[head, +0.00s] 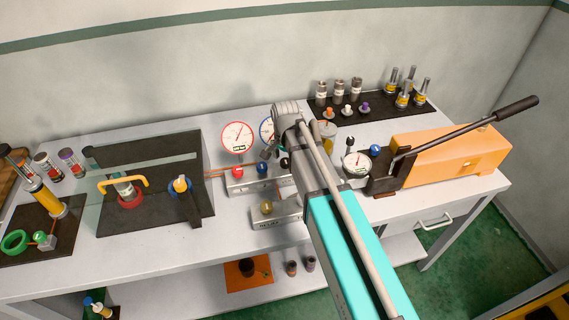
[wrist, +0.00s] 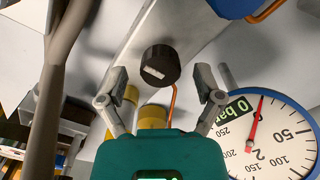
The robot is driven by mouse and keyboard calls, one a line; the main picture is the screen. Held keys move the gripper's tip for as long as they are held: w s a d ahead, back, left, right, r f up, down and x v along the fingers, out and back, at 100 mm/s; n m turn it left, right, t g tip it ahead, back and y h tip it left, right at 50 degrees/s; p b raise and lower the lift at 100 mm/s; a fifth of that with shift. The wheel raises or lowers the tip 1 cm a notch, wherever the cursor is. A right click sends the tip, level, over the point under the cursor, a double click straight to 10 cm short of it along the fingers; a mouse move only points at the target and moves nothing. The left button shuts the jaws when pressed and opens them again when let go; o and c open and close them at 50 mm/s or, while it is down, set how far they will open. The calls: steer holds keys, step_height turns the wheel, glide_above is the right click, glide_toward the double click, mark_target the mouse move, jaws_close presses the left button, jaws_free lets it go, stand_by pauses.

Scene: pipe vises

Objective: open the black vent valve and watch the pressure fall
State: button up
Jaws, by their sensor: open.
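The black vent valve knob (wrist: 160,66) is round and dark with a pale label mark, and shows in the upper middle of the wrist view. My gripper (wrist: 161,82) is open, one finger on each side of the knob with visible gaps; I cannot tell how far it is in depth. A blue-rimmed gauge (wrist: 288,128) at the lower right has a red needle pointing up, near the top of the scale, and a green display ending in "0 bar", partly covered. In the head view this blue-rimmed gauge (head: 265,131) is partly hidden by my arm.
A red-rimmed gauge (head: 238,136), a red knob (head: 237,172) and a blue knob (head: 262,168) stand left of my arm. A hand pump with a long lever (head: 465,128) is at the right. A brass-coloured knob (head: 266,207) sits in front. An orange line (wrist: 174,105) passes below the black knob.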

steer(key=shift+f, duration=0.2)
steer(key=c, duration=1.2)
